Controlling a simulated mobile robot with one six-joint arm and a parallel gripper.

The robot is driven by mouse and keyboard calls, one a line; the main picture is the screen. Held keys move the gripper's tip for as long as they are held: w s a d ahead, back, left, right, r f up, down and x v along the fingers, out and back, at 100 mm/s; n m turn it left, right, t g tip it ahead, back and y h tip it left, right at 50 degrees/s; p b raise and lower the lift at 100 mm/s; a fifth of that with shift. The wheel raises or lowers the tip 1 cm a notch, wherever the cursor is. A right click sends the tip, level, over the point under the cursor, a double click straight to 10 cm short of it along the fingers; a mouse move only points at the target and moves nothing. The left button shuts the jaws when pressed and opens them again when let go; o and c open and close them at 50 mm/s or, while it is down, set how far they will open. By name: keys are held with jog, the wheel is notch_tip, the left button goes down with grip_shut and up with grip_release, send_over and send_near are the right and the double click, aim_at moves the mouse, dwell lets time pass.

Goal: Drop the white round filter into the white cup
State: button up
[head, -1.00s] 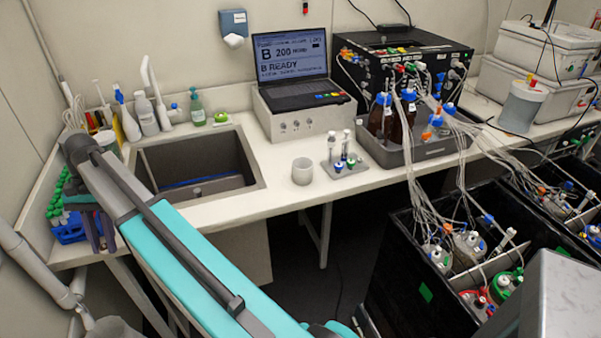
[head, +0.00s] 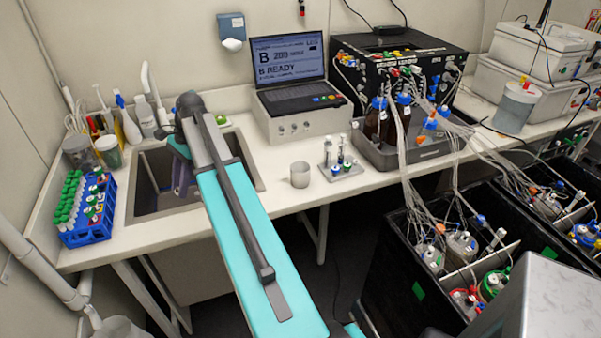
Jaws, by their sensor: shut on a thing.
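The white cup (head: 300,174) stands upright on the counter, right of the sink and left of a small metal rack. My gripper (head: 182,188) hangs pointing down over the sink, left of the cup and well apart from it. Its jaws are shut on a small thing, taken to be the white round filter. The filter itself cannot be made out between the fingers, and my arm hides part of that area.
The sink (head: 140,212) lies under my gripper. A small rack (head: 342,173) with vials stands just right of the cup. A blue tube rack (head: 88,232) stands at the left. A laptop (head: 290,75) on a white box is behind the cup.

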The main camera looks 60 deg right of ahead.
jog(key=s+d+r+m+t+h+p, duration=0.1)
jog(key=s+d+r+m+p, duration=0.1)
jog(key=s+d+m, duration=0.3)
jog(key=s+d+r+m+t+h+p, duration=0.1)
jog(key=s+d+r+m+h+p, duration=0.1)
jog(key=s+d, duration=0.8)
jog(key=s+d+r+m+t+h+p, duration=0.1)
jog(key=s+d+r+m+p, duration=0.2)
jog(key=d, duration=1.5)
jog(key=s+r+m, duration=0.2)
jog(key=s+m, duration=0.3)
jog(key=shift+s+d+t+p, duration=0.25)
jog(key=shift+s+t+p, duration=0.1)
jog(key=shift+t, duration=0.05)
jog(key=shift+f, duration=2.9)
jog(key=o, duration=1.2)
jog(key=shift+c, duration=0.2)
jog(key=shift+r, duration=0.1)
